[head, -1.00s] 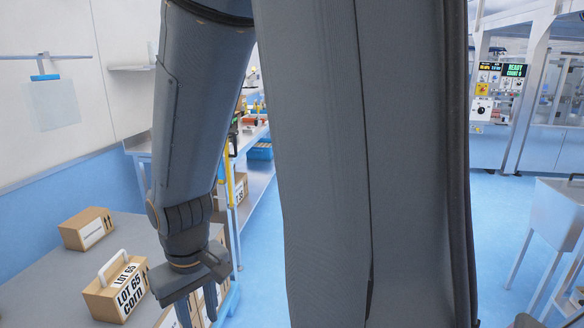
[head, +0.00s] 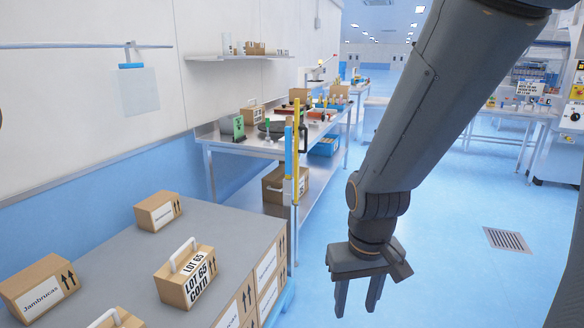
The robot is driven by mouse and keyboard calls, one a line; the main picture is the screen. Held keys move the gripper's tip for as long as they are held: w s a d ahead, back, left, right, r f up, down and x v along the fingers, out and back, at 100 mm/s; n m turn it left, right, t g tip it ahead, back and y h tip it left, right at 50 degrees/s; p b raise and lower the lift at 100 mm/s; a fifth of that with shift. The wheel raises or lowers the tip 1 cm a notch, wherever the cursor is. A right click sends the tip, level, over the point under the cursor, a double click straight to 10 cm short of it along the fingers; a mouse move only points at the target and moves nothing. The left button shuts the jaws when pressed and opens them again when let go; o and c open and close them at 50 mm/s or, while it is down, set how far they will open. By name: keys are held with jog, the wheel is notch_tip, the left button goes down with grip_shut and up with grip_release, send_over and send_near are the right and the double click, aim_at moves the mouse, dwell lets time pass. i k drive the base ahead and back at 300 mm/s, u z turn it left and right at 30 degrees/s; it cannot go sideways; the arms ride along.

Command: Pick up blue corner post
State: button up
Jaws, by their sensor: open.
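A thin upright post stands near the far right corner of the grey-topped box stack. Its upper part is a narrow blue strip (head: 288,152), right beside a yellow upright (head: 296,118). I cannot tell whether the two touch or where the lower end is fixed. My gripper (head: 357,304) hangs at the lower right of the head view, fingers pointing down, apart and empty. It is to the right of the blue post, with blue floor behind it.
The box stack (head: 205,224) carries several cartons, among them a handled LOT 65 CORN box (head: 187,276). A metal worktable (head: 237,147) with items stands behind the posts. Open blue floor with a drain grate (head: 507,240) is at the right.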

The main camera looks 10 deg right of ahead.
aim_at(287, 129)
jog(key=z, duration=0.8)
jog(key=i, duration=4.95)
jog(key=u, duration=4)
